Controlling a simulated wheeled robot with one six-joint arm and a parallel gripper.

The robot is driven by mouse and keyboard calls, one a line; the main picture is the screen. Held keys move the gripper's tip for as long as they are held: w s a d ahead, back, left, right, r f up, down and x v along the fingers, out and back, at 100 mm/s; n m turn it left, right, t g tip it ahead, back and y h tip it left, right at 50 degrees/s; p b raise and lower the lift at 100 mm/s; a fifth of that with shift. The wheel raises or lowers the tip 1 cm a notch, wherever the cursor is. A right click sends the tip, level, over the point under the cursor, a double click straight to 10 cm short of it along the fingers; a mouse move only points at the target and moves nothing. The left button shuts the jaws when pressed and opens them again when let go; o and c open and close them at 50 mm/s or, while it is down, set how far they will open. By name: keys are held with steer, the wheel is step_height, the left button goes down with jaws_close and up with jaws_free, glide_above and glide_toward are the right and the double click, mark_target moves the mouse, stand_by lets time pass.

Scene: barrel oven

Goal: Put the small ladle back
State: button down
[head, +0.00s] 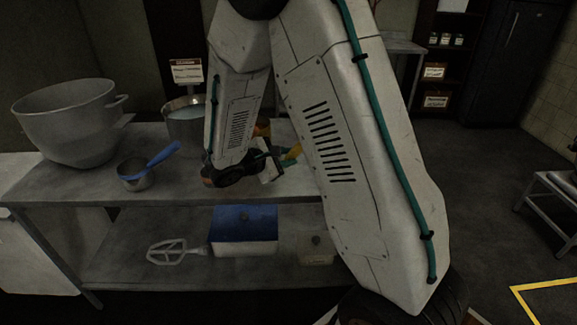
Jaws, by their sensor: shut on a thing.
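My gripper (279,162) is above the right part of the metal table and is partly covered by my own arm. It is shut on a yellow thing (293,152), of which only a short piece shows. Its far end is hidden behind my arm, so I cannot tell whether it is the small ladle. A small metal cup with a long blue handle (163,154), which looks like a ladle or dipper, stands on the left part of the table, its handle slanting up to the right. It is well apart from my gripper.
A large mixing bowl (66,122) and a metal pot of pale liquid (187,118) stand on the table (70,188). A sign (186,71) is behind the pot. The lower shelf holds a whisk-like beater (178,251) and a blue-lidded box (244,232). Open floor lies right.

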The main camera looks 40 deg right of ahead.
steer(key=shift+d, duration=0.6)
steer(key=shift+w+f, duration=0.1)
steer(key=shift+f, duration=1.85)
steer(key=c, duration=1.2)
jaws_free()
